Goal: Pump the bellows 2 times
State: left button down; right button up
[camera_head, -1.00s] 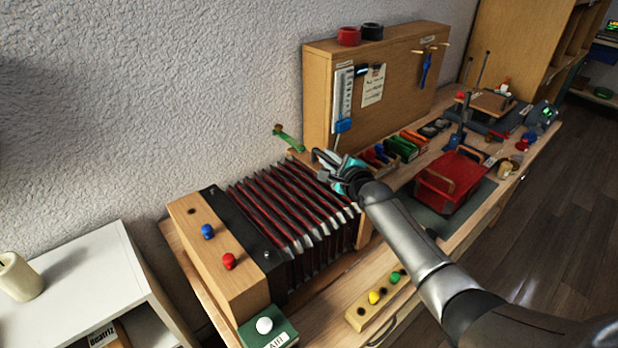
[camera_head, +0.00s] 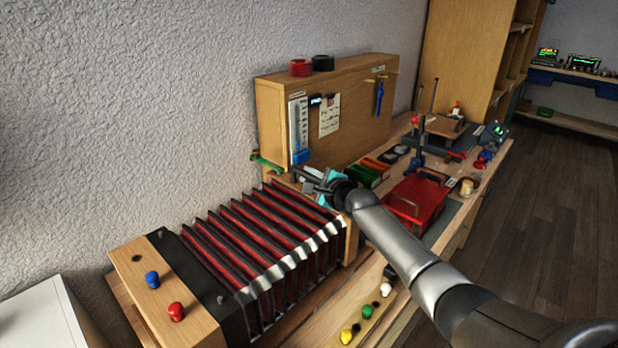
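The bellows (camera_head: 262,243), with dark red pleats and pale metal corners, lies on the bench between a wooden end block (camera_head: 165,290) at lower left and a wooden board (camera_head: 351,238) at its far right end. The block carries a blue knob (camera_head: 152,279) and a red knob (camera_head: 176,311). The pleats stand spread apart. My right gripper (camera_head: 312,183) is at the top of the far end board; its fingertips are small and dark, and I cannot tell whether they close on anything. A green piece (camera_head: 265,162) shows behind the bellows' far end. My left gripper is out of view.
A tall wooden panel (camera_head: 345,115) with a gauge and a note stands behind the far end. A red tray (camera_head: 418,200) and several small parts crowd the bench to the right. A strip with coloured knobs (camera_head: 367,312) lies in front. A white shelf (camera_head: 40,318) is at lower left.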

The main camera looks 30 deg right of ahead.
jog(key=o, duration=0.4)
jog(key=shift+a, duration=0.1)
jog(key=shift+c, duration=0.2)
jog(key=shift+s+r+p, duration=0.1)
jog(key=shift+s+p, duration=0.25)
jog(key=shift+s, duration=0.15)
jog(key=p+v, duration=0.3)
jog(key=v, duration=1.1)
jog(key=shift+p, duration=0.4)
jog(key=shift+s, duration=0.1)
